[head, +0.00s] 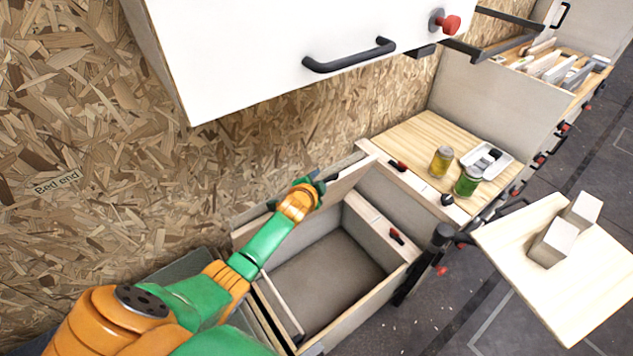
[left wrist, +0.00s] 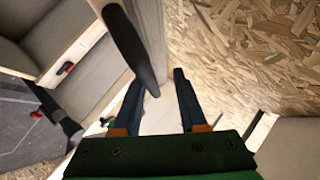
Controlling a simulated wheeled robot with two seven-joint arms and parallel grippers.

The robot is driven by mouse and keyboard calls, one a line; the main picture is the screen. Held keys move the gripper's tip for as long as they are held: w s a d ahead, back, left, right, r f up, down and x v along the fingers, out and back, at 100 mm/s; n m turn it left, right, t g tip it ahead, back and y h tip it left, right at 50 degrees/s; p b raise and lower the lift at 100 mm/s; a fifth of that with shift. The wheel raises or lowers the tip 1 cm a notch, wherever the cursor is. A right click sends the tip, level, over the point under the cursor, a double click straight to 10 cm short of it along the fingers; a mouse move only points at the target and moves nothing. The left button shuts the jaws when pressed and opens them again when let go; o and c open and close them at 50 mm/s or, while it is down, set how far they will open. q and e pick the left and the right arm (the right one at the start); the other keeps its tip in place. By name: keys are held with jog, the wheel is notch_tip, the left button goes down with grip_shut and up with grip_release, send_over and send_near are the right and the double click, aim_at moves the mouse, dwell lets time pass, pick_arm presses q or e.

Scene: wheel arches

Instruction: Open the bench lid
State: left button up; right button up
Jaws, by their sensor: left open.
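The bench (head: 340,318) is an open box below the wall, with its grey inner floor showing. Its lid (head: 349,179) stands raised at the back of the box, close to the chipboard wall; my arm covers part of it. My left gripper (head: 312,190) is at the lid's upper edge. In the left wrist view its two dark fingers (left wrist: 160,100) are apart, with a pale panel edge seen between and beyond them. A dark rounded bar, which looks like a handle (left wrist: 130,45), passes in front of that panel. I cannot tell whether the fingers touch the lid. My right gripper is not in view.
A white cabinet (head: 270,50) with a black handle hangs above. A tabletop (head: 570,290) with two pale blocks stands at the right. Grey floor shows beyond.

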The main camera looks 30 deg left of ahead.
pick_arm(q)
jog(key=p+v, duration=0.2)
jog(key=v, duration=0.4)
jog(key=shift+s+r, duration=0.25)
jog(key=shift+s, duration=0.1)
